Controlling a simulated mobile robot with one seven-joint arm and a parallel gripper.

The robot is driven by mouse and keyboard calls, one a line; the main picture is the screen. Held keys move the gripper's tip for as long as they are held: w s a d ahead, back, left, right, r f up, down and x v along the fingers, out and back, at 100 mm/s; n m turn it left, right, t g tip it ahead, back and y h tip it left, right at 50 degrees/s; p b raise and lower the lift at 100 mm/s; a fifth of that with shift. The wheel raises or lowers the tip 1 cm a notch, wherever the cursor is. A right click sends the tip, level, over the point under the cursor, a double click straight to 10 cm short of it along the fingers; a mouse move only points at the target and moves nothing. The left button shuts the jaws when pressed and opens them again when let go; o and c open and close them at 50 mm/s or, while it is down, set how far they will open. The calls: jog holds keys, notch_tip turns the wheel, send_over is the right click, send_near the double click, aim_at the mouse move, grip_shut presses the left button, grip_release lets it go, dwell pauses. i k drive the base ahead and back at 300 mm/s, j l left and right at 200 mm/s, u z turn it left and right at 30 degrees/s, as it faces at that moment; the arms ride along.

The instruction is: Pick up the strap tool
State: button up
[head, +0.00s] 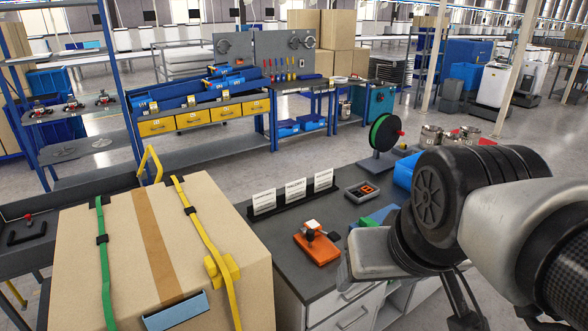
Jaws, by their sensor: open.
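An orange tool (317,247) with a dark knob and a pale top piece lies on the dark worktop (283,248). It is the likeliest strap tool, though its shape is too small to be sure. My gripper (364,256) shows only in part at the end of my arm, at the right of the orange tool in the picture. It is open and appears apart from the tool. Its fingertips are not clear, and my arm hides the right part of the worktop.
A large carton (110,255) with green and yellow straps and a yellow buckle (222,268) stands at the left. Behind the tool are a label stand (292,198) and a small dark box (361,191). A green spool (384,133) stands farther back. Bare worktop lies around the tool.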

aim_at(321, 249)
jog(key=u, duration=1.25)
jog(key=z, duration=1.25)
jog(key=i+l+u, duration=0.65)
jog(key=l, duration=0.35)
jog(key=i, duration=0.05)
